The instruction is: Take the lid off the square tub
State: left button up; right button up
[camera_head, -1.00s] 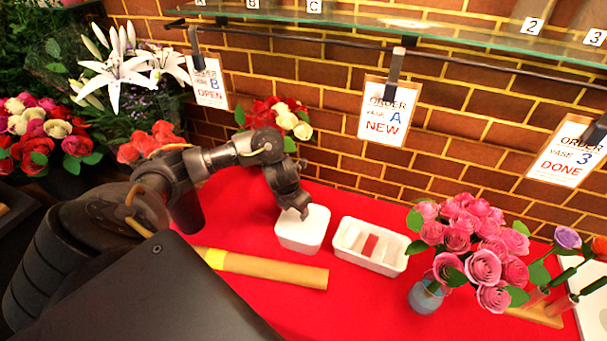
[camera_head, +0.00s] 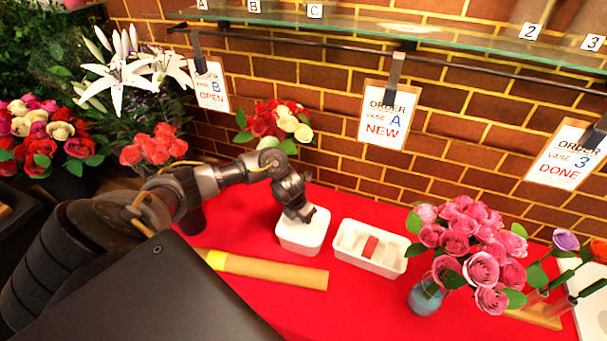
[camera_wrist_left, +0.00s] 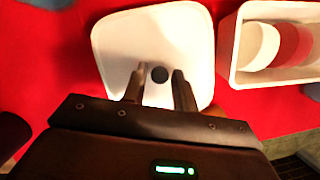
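The white square tub (camera_head: 300,241) stands on the red table, with its white lid (camera_wrist_left: 120,45) on top. A small dark round knob (camera_wrist_left: 159,74) sits near the middle of the lid in the left wrist view. My left gripper (camera_head: 304,214) is right above the lid, pointing down. In the left wrist view its two fingers (camera_wrist_left: 158,82) are apart, one on each side of the knob, with gaps between. Whether the fingertips touch the lid I cannot tell. My right gripper is in neither view.
A white divided tray (camera_head: 352,240) with a red piece inside stands just right of the tub. A brown paper roll (camera_head: 275,272) lies in front. A glass vase of pink roses (camera_head: 427,296) stands further right. Order cards (camera_head: 389,113) hang behind.

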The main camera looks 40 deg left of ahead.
pick_arm(q)
grip_shut()
jog(key=shift+r, duration=0.1)
jog(key=shift+r, duration=0.55)
jog(key=s+d+r+p, duration=0.2)
jog(key=s+r+p, duration=0.1)
jog(key=s+r, duration=1)
jog(key=w+d+r+m+g+h+b, duration=0.1)
jog(key=w+d+r+m+g+b, duration=0.1)
jog(key=d+m, duration=0.5)
jog(key=w+d+r+m+g+h+b, duration=0.1)
jog(key=w+d+m+b, duration=0.4)
jog(key=m, duration=1.3)
jog(key=shift+d+r+m+g+h+b, duration=0.4)
jog(key=shift+d+g+b, duration=0.3)
jog(key=shift+d+g, duration=0.75)
